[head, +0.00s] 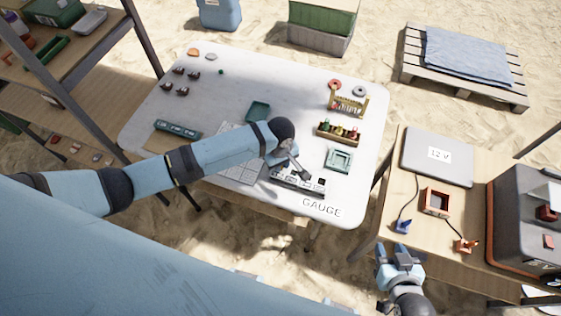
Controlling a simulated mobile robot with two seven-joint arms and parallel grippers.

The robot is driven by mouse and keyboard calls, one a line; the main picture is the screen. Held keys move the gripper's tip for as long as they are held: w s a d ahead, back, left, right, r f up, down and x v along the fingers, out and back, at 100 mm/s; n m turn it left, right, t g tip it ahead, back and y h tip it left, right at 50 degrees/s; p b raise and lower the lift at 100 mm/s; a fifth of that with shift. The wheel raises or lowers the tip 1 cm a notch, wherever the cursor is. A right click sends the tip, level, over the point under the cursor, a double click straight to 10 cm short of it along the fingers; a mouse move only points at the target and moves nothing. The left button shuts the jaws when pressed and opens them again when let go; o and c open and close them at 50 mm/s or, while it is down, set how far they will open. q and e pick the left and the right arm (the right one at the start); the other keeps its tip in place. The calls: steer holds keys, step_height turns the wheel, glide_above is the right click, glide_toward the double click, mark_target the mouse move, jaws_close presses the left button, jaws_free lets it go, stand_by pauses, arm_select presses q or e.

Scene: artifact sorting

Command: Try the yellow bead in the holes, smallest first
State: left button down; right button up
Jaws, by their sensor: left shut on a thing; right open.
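The gauge block (287,180) is a grey bar with a row of dark holes, lying at the table's front edge by the printed word GAUGE. My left gripper (301,173) reaches over the block from above, close to its holes. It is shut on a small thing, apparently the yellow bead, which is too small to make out. I cannot tell whether the bead is in a hole or above one. The gripper and wrist hide part of the block. My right gripper (396,256) is open and empty at the front of the right-hand table.
A gridded sheet (240,172) lies under my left arm. The white table's (290,75) back middle is clear.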

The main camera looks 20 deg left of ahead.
arm_select(q)
steer(key=shift+f+p, duration=0.1)
steer(key=shift+p, duration=0.95)
arm_select(e)
steer(key=shift+r, duration=1.05)
stand_by(0.4)
arm_select(q)
steer(key=c, duration=0.6)
jaws_free()
steer(key=shift+r+p, duration=0.8)
steer(key=shift+p, duration=0.1)
steer(key=shift+r+p, duration=0.95)
steer(key=shift+p, duration=0.15)
steer(key=shift+r+p, duration=1.25)
steer(key=shift+r, duration=0.05)
arm_select(e)
steer(key=shift+m+h, duration=0.3)
steer(key=shift+m, duration=0.1)
steer(key=r, duration=0.3)
steer(key=d+r, duration=0.1)
steer(key=r, duration=0.1)
steer(key=shift+s, duration=0.1)
